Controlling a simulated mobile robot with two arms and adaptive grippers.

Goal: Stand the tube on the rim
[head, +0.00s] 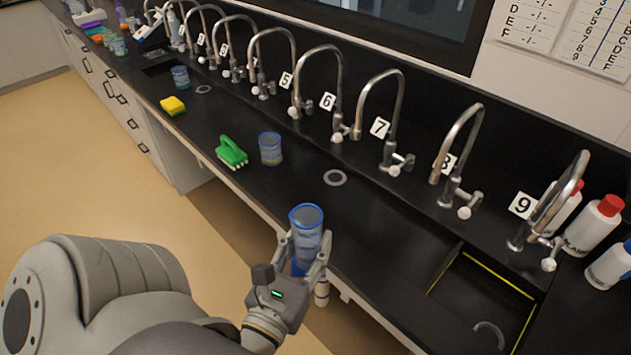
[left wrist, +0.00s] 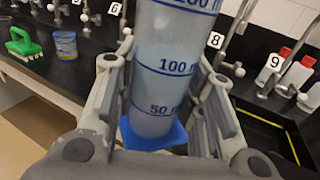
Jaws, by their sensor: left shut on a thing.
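The tube (head: 307,225) is a clear graduated cylinder with blue markings, a blue upper edge and a blue foot. My left gripper (head: 304,250) is shut on it and holds it roughly upright in front of the black counter's near edge. In the left wrist view the tube (left wrist: 170,75) stands between the two fingers, with its blue foot (left wrist: 153,135) below them. A flat grey ring (head: 335,177) lies on the counter beyond the tube, apart from it. I cannot tell whether this is the rim. My right gripper is not in view.
A blue-marked cup (head: 270,148), a green brush (head: 231,152) and a yellow sponge (head: 172,106) are on the counter to the left. Numbered taps line the back. A sink (head: 480,295) with a yellow-lined edge is at right, near white bottles (head: 594,225).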

